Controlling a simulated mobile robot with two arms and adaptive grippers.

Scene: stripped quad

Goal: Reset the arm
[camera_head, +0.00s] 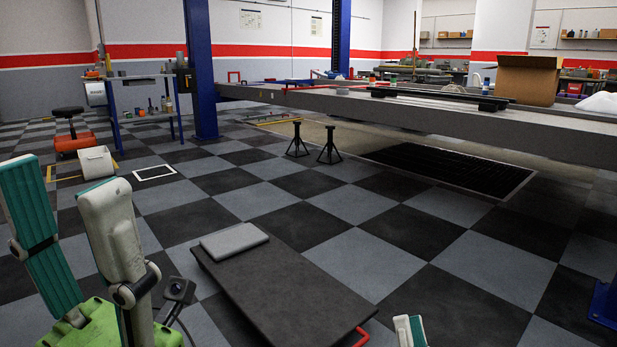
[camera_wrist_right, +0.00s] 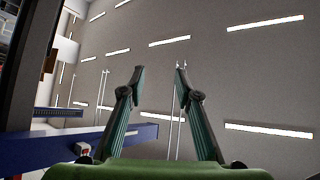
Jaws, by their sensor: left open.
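My left gripper (camera_head: 62,182) stands at the lower left of the head view, large and close to the camera. Its two green-and-white fingers point up and are apart, with nothing between them. My right gripper (camera_head: 410,331) shows only as a fingertip at the bottom edge of the head view. In the right wrist view, my right gripper (camera_wrist_right: 160,72) has its two fingers apart and empty, against the ceiling with its light strips. The rest of my right arm is hidden below the head view.
A dark creeper board (camera_head: 290,300) with a grey headrest (camera_head: 234,241) lies on the checkered floor ahead. Two black jack stands (camera_head: 328,146) stand farther back. A long grey lift runway (camera_head: 450,112) and blue posts (camera_head: 200,70) cross behind. Open floor lies right of the creeper.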

